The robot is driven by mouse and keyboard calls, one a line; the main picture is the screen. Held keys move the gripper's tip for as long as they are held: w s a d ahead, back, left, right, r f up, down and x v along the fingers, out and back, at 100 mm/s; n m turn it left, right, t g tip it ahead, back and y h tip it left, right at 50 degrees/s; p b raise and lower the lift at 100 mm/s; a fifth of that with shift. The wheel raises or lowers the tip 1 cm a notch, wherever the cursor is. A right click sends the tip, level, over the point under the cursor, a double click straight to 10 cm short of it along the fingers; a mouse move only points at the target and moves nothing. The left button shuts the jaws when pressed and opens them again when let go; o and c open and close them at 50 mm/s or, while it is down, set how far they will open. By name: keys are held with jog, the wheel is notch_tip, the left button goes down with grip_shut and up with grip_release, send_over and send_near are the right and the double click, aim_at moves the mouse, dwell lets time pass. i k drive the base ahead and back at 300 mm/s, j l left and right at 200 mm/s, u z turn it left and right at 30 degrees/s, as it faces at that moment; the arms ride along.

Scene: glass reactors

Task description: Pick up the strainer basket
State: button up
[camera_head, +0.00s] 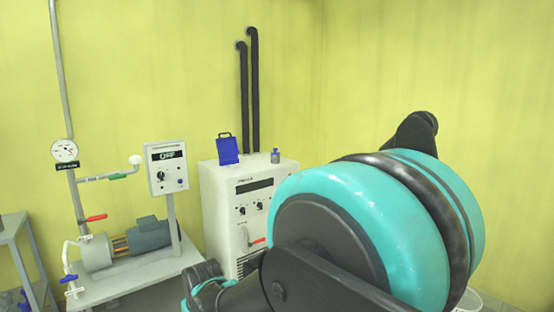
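No strainer basket can be made out for certain. A blue, flat-looking piece with a dark loop handle (228,149) stands tilted on top of the white cabinet (222,200), near its left edge; I cannot tell whether it is the basket. My large teal and black arm joint fills the right foreground and hides much of the floor and the cabinet's lower right. No fingers of my gripper can be made out. Dark arm parts show at the lower middle and behind the joint, and nothing is seen held.
A small blue bottle-like item (275,156) stands on the cabinet, right of the blue piece. Two black pipes (254,90) rise behind. A pump and motor (142,238) sit on a bench at left, beside a control box (167,167). A white rim (474,301) shows at lower right.

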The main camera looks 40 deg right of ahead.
aim_at(275, 156)
jog(key=i+l+z, duration=0.1)
jog(key=i+l, duration=0.35)
jog(key=l, duration=0.25)
jog(key=i+l+z, duration=0.15)
jog(key=i+l, duration=0.3)
jog(key=l, duration=0.2)
jog(key=i+l+z, duration=0.1)
jog(key=i+l, duration=0.35)
jog(key=l, duration=0.15)
